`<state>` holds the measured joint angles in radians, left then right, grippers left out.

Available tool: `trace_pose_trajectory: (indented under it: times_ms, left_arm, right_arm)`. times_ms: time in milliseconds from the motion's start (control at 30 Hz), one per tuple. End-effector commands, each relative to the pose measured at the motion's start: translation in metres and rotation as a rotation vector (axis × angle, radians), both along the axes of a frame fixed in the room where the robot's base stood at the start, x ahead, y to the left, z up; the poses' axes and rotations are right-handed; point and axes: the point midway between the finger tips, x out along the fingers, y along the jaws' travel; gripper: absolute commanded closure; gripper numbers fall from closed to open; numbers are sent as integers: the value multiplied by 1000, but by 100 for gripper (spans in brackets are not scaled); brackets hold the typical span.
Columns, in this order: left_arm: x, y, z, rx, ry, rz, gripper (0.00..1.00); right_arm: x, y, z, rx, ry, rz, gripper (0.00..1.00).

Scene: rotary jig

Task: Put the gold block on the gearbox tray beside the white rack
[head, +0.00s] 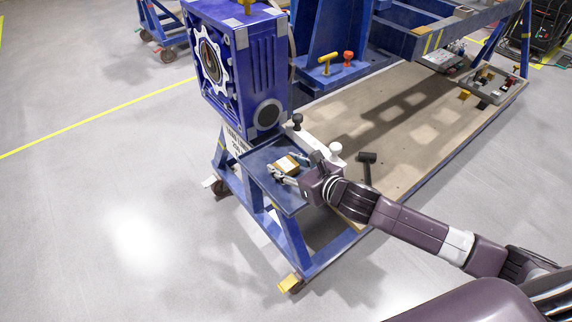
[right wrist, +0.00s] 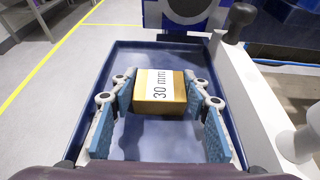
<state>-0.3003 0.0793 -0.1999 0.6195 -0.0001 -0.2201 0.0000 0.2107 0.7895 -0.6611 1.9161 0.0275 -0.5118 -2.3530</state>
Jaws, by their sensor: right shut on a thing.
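The gold block (head: 286,165) has a white top label reading "30 mm", clear in the right wrist view (right wrist: 160,94). My right gripper (right wrist: 161,88) is shut on the block, one finger on each side. The block is over the blue gearbox tray (right wrist: 138,57), inside its rim; I cannot tell whether its underside touches the floor. The tray (head: 258,157) sits in front of the blue gearbox. The white rack (right wrist: 250,105) runs along the tray's right side and carries dark and white knobs. My left gripper is not in view.
The blue gearbox (head: 240,70) rises right behind the tray. A black mallet (head: 367,165) lies on the wooden deck right of the rack. The deck beyond is mostly clear. Grey floor is open to the left of the blue frame.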

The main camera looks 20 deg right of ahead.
Motion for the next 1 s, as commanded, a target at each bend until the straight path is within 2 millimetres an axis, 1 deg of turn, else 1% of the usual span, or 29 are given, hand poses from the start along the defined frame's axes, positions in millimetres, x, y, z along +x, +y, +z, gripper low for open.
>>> trace_pose_trajectory:
  times_ms: [33,167,400,500,567,667,1000]
  left_arm:
    - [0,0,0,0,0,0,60]
    - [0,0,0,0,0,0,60]
    - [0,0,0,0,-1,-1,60]
    - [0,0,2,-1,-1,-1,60]
    - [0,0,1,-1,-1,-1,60]
    - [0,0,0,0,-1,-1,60]
    - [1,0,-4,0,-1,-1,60]
  right_arm:
    - [0,0,-2,-1,3,-1,54]
    - [0,0,-2,-1,3,-1,40]
    - [0,0,-1,-1,3,-1,40]
    - [0,0,3,-2,2,0,40]
    - [-5,-2,2,-3,3,1,40]
    - [-17,-6,7,-4,4,1,40]
    - [-78,-28,32,-6,5,2,40]
